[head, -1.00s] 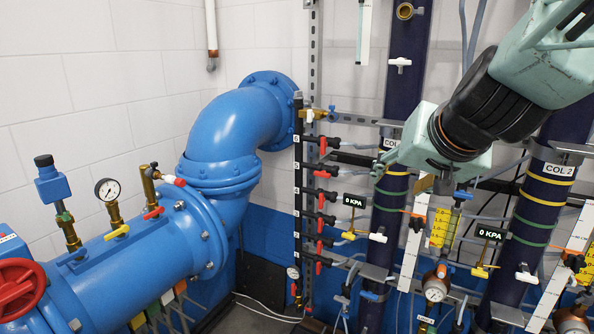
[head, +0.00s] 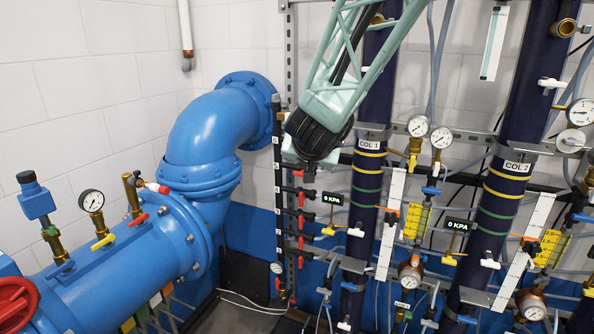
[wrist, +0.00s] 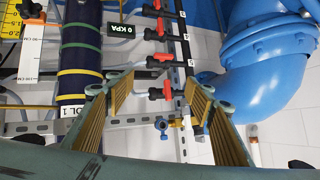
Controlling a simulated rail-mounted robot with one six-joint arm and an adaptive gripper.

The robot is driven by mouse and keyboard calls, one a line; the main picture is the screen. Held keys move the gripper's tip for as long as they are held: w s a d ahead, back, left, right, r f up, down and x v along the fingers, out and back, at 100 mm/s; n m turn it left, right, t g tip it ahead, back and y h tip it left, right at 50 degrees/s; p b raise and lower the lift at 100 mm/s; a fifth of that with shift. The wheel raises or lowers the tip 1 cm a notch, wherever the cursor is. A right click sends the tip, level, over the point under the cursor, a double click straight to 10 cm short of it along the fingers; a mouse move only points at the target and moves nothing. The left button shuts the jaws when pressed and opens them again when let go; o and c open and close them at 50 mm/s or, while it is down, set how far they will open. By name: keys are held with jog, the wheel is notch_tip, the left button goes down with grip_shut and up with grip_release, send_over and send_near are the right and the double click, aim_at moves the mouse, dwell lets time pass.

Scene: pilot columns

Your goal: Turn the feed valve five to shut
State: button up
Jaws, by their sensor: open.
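A black vertical manifold (head: 278,200) carries a row of small feed valves with red handles (head: 301,222) on its right side. In the wrist view, which looks upside down, several red-handled valves (wrist: 157,35) show one above another beside small white number tags (wrist: 186,38). The tags are too small for me to read surely, so I cannot tell which valve is five. My gripper (wrist: 160,80) is open and empty, its two ribbed fingers spread either side of the valve column in the picture.
A large blue pipe (head: 210,130) bends close to the manifold's left. Column COL 1 (head: 370,170) stands to the right, with a 0 KPA display (head: 334,199) between.

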aim_at(301, 173)
jog(key=w+a+f+m+t+h+p, duration=0.1)
jog(key=w+a+f+h+p, duration=0.3)
jog(key=a, duration=0.4)
jog(key=shift+w+f+m+h+p, duration=0.15)
jog(key=shift+f+m+h+p, duration=0.5)
jog(key=shift+f+p, duration=0.7)
jog(key=shift+w+d, duration=0.1)
jog(key=shift+w, duration=0.05)
jog(key=shift+p+x, duration=0.35)
jog(key=shift+x, duration=6.45)
jog(key=shift+c, duration=0.9)
jog(key=c, duration=0.7)
